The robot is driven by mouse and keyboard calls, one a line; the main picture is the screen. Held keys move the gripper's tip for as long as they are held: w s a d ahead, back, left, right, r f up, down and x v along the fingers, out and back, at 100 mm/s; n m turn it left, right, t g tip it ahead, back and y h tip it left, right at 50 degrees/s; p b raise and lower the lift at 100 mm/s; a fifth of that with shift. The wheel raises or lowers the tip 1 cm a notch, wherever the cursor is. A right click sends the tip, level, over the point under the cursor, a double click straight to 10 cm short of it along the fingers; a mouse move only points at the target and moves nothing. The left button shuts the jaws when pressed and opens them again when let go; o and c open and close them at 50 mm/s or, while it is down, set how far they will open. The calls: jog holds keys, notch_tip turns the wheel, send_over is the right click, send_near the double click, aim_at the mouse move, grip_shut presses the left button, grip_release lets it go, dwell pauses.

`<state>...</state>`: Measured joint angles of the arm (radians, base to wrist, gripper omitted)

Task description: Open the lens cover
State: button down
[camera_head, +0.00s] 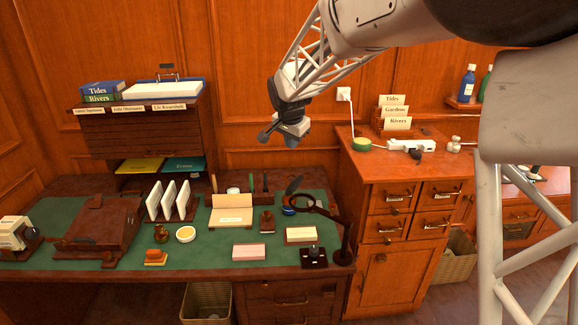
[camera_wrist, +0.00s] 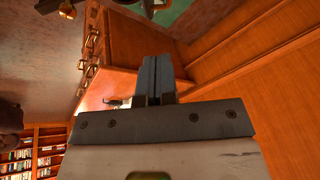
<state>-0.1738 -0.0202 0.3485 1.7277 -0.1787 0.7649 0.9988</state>
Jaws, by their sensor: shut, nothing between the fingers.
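A magnifier with a dark ring (camera_head: 305,202) stands on a dark jointed stand (camera_head: 346,240) at the right end of the desk. A dark round lens cover (camera_head: 294,185) stands tilted up at the ring's upper left, apart from the lens face along most of its edge. My gripper (camera_head: 291,142) hangs in the air above and behind the magnifier, clear of the cover. In the wrist view its two fingers (camera_wrist: 155,79) are together with nothing between them. The lens cover cannot be made out for sure in the wrist view.
The green-topped desk (camera_head: 115,225) holds upright white panels (camera_head: 168,201), a cream card box (camera_head: 231,215), a pink block (camera_head: 249,252) and a black stamp-like item (camera_head: 314,256) near the magnifier. A wooden drawer cabinet (camera_head: 410,205) stands to the right. Air around my gripper is free.

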jog(key=shift+f, duration=0.15)
send_near(289, 176)
jog(key=x, duration=0.5)
jog(key=shift+x, duration=0.9)
jog(key=shift+a, duration=0.1)
jog(key=w+a+g+h, duration=0.1)
jog(key=w+a+f+g+h, duration=0.1)
jog(key=shift+w+a, duration=0.15)
jog(key=shift+a, duration=0.15)
jog(key=shift+d+r, duration=0.1)
jog(key=shift+d, duration=0.1)
dwell(0.4)
jog(key=shift+s+d, duration=0.35)
jog(key=shift+s, duration=0.15)
